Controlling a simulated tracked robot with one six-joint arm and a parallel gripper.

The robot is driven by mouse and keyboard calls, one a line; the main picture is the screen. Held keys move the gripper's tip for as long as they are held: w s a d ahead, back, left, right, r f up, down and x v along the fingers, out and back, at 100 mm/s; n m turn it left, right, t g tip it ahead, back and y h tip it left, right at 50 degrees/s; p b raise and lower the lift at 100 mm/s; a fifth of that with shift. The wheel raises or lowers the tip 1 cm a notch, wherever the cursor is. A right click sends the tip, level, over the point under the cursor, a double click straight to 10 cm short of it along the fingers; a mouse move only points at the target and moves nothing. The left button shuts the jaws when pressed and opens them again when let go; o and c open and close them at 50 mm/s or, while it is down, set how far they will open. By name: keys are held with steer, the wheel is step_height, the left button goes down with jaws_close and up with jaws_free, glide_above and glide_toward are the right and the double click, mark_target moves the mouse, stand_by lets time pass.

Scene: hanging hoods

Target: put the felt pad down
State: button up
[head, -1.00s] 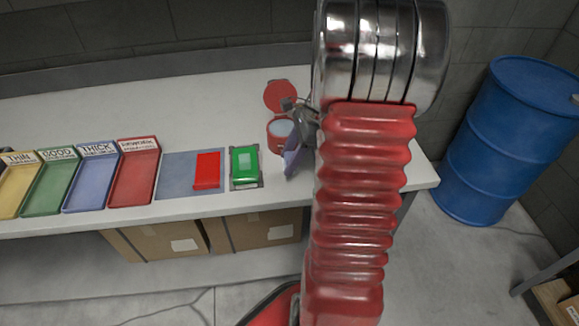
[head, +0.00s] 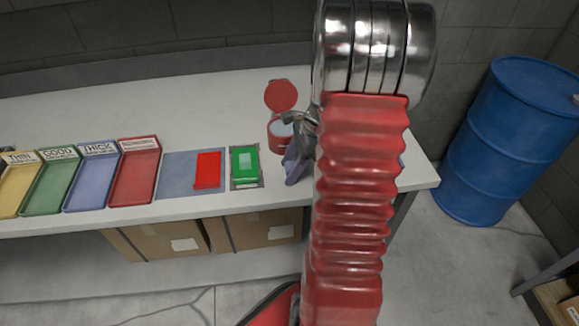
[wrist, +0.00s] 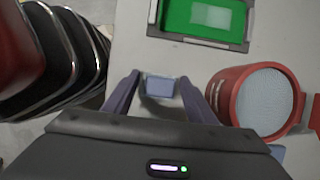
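The felt pad (wrist: 160,87) is a small pale blue-grey block between the two fingertips of my gripper (wrist: 160,82) in the wrist view. The fingers close in on its two sides, and I take it as held. In the head view my gripper (head: 294,168) is low over the front right of the bench, beside the red tub (head: 279,135); my arm hides part of it and the pad does not show clearly. Whether the pad touches the bench cannot be told.
The open red tub, with a pale round inside, also shows right of my gripper in the wrist view (wrist: 235,100). A green block in a grey frame (head: 245,166) lies left of it. A red plate (head: 207,171) lies on a blue-grey mat (head: 175,178). Labelled trays (head: 134,174) stand farther left.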

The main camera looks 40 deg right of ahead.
steer(key=shift+o, duration=1.1)
steer(key=shift+r, duration=0.1)
steer(key=v, duration=1.2)
steer(key=shift+a+r, duration=0.1)
